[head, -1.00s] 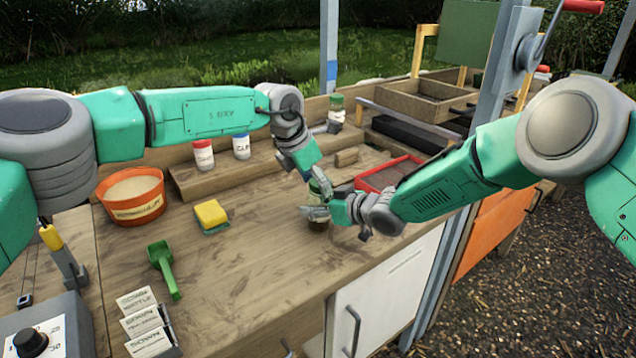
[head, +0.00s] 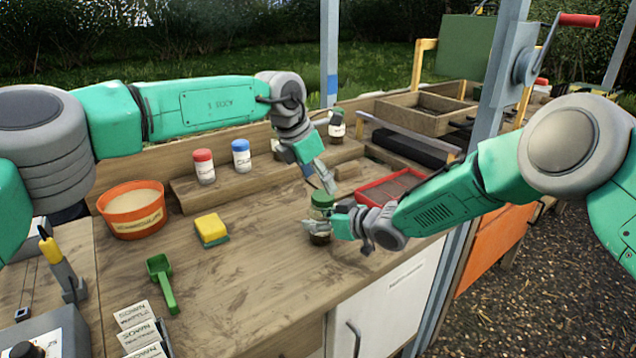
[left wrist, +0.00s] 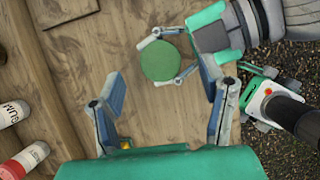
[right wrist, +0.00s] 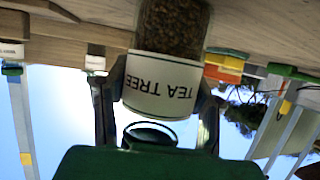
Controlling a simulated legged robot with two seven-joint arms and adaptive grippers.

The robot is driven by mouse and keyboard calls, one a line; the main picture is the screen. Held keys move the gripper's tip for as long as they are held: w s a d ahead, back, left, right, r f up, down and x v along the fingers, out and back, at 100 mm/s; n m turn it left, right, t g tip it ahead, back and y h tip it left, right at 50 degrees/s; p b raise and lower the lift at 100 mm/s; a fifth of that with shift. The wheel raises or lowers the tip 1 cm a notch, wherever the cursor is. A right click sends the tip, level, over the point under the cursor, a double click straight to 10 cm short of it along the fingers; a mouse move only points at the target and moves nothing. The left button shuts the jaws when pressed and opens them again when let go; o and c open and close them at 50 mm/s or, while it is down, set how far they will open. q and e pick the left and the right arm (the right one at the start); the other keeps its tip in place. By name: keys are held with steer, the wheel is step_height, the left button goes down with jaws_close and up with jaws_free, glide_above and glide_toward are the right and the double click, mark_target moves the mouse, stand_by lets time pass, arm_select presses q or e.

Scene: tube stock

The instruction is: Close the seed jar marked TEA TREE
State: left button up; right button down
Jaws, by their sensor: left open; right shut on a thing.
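The TEA TREE jar (head: 319,239) stands upright at the counter's front right, dark seeds inside. Its label reads TEA TREE, upside down, in the right wrist view (right wrist: 163,85). A green lid (head: 321,200) sits on top; I cannot tell how tight it is. My right gripper (head: 320,228) is shut around the jar below the lid. My left gripper (head: 326,184) is open and empty, just above the lid, pointing down. In the left wrist view the round lid (left wrist: 161,58) lies beyond and between its spread fingers, apart from them.
Red-capped (head: 204,168) and blue-capped (head: 241,157) jars stand on the back shelf. A yellow sponge (head: 211,228), green scoop (head: 160,280) and orange tub (head: 134,222) are to the left. A red-rimmed tray (head: 372,190) is close behind my right gripper. The middle counter is clear.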

arm_select(q)
steer(key=o, duration=0.5)
steer(key=shift+d, duration=0.1)
steer(key=shift+c, duration=0.2)
arm_select(e)
steer(key=shift+d+f, duration=0.15)
steer(key=shift+f, duration=0.05)
arm_select(q)
steer(key=v, duration=1.2)
steer(key=shift+f, duration=0.1)
arm_select(e)
steer(key=c, duration=0.7)
jaws_free()
arm_select(q)
steer(key=shift+w, duration=0.1)
arm_select(e)
steer(key=shift+o, duration=0.3)
steer(key=shift+r, duration=0.1)
